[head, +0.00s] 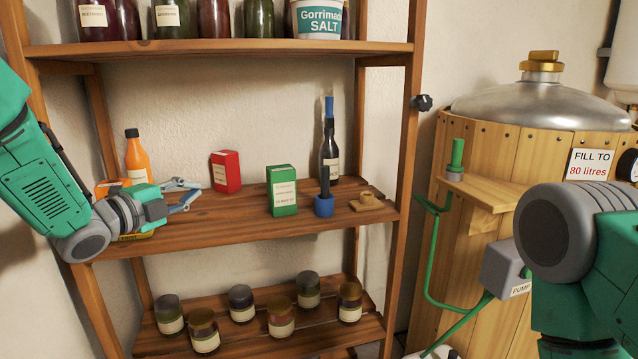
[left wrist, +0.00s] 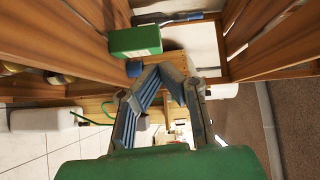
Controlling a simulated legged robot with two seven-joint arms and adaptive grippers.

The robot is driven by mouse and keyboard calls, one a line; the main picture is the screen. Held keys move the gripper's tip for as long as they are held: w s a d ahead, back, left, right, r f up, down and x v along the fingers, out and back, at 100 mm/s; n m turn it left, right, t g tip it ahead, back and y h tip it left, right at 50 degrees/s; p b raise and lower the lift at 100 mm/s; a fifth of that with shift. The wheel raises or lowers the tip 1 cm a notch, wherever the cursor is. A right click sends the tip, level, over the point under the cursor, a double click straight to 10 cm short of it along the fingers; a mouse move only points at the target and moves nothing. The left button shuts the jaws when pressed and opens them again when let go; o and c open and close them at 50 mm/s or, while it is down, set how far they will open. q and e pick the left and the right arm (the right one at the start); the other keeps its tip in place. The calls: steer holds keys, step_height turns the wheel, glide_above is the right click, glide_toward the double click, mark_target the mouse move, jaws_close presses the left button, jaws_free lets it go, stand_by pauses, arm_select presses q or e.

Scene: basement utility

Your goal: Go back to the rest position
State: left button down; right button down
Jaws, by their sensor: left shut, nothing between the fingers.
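My left gripper (head: 186,192) is shut with nothing in it, at the left end of the middle shelf (head: 240,218), in front of an orange bottle (head: 137,158). In the left wrist view its fingers (left wrist: 168,72) meet in a closed shape below the green box (left wrist: 135,41). In the head view this green box (head: 282,190) stands upright to the right, apart from the gripper. A part of my right arm (head: 570,235) shows at the right edge, and its gripper is out of the picture.
A red box (head: 226,171), a dark bottle (head: 329,150), a blue holder (head: 324,206) and a small wooden piece (head: 367,202) stand on the middle shelf. Several jars (head: 281,318) fill the lower shelf. A wooden barrel (head: 480,225) with green pipes stands at the right.

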arm_select(q)
steer(key=s+a+f+n+g+y, duration=0.15)
steer(key=s+f+n, duration=0.3)
steer(key=f, duration=0.55)
steer(key=s+f+n+g+y, duration=0.2)
steer(key=s+f+n+y, duration=0.15)
steer(key=s+f, duration=0.45)
steer(key=s+f+n+g+y, duration=0.1)
steer(key=s+f+n+g, duration=0.3)
steer(key=f, duration=0.8)
steer(key=s+f+n+g+y, duration=0.1)
steer(key=s+f+n+g, duration=0.2)
steer(key=s, duration=1.1)
steer(key=s+a+f+n+g+y, duration=0.1)
steer(key=s+f+n+g, duration=0.3)
steer(key=s, duration=1.1)
step_height(320, 180, down, 5)
steer(key=n+y, duration=0.1)
steer(key=n, duration=0.2)
steer(key=shift+s+a+f+n, duration=0.15)
steer(key=shift+s+a+n, duration=0.05)
steer(key=shift+s+n, duration=0.1)
